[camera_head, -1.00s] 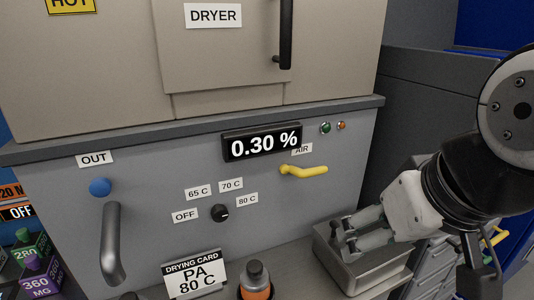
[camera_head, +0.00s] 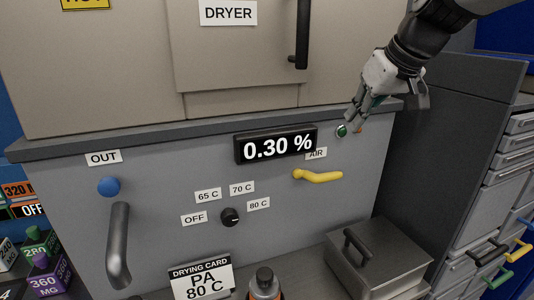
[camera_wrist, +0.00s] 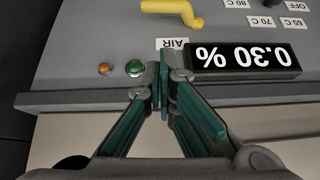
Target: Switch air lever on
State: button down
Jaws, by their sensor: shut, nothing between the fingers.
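The yellow air lever (camera_head: 318,176) is on the dryer's grey front panel, just below the AIR label (camera_head: 316,153). It lies roughly level, with its handle pointing right. It also shows upside down at the top of the wrist view (camera_wrist: 172,9). My gripper (camera_head: 356,113) is shut and empty, up and to the right of the lever, by the green button. In the wrist view my gripper's fingertips (camera_wrist: 164,80) are together near the AIR label, apart from the lever.
The display (camera_head: 276,146) reads 0.30 %. A green button (camera_head: 342,131) and an orange light (camera_wrist: 105,69) sit near my fingertips. A temperature knob (camera_head: 230,217) and a blue knob (camera_head: 109,187) are further left. A lidded metal box (camera_head: 375,257) stands below right.

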jog(key=shift+w+d, duration=0.2)
jog(key=shift+w, duration=0.35)
jog(key=p, duration=0.1)
send_over(334, 172)
jog(key=f, duration=0.8)
jog(key=shift+w, duration=0.25)
jog(key=f, duration=0.3)
jog(key=shift+s+p, duration=0.2)
jog(key=shift+p, duration=0.15)
jog(key=shift+f, duration=0.6)
jog(key=shift+w, duration=0.1)
jog(key=shift+d+f+y+b, duration=0.1)
jog(key=shift+f+y+b, duration=0.2)
jog(key=shift+b, duration=0.15)
